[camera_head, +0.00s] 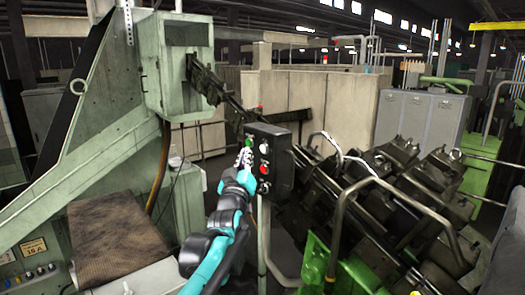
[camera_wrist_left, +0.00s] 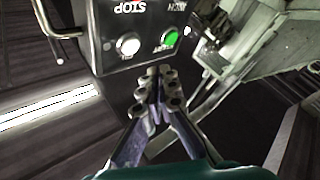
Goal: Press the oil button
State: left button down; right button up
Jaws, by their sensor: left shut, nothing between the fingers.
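The dark control box (camera_head: 283,158) stands on a post in the middle of the head view, with green, pale and red buttons on its face. In the left wrist view the control panel (camera_wrist_left: 108,28) appears upside down. It shows a lit white button (camera_wrist_left: 128,44), whose small label seems to read OIL, and a green button (camera_wrist_left: 169,38) beside it. My left gripper (camera_head: 244,158) is shut and empty in front of the panel. In the wrist view its fingertips (camera_wrist_left: 155,76) lie by the panel edge, between and below the two buttons. I cannot tell whether they touch the panel.
A large green-grey machine (camera_head: 110,160) fills the left side, with a brown mat (camera_head: 115,235) on its ledge. Dark machinery with bent metal rails (camera_head: 400,195) stands right of the box. Pale partitions (camera_head: 345,100) and grey cabinets (camera_head: 420,120) are behind.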

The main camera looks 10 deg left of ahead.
aim_at(259, 142)
pick_arm(q)
jog(key=shift+w+d, duration=0.95)
jog(key=shift+w, duration=0.3)
jog(key=shift+w+d, duration=0.1)
dwell(0.6)
jog(key=shift+w+d, duration=0.15)
jog(key=shift+w, duration=0.1)
jog(key=shift+w+d, duration=0.25)
jog(key=shift+w, duration=0.05)
dwell(0.8)
jog(key=shift+s+a, duration=0.55)
jog(key=shift+s, duration=0.15)
dwell(0.3)
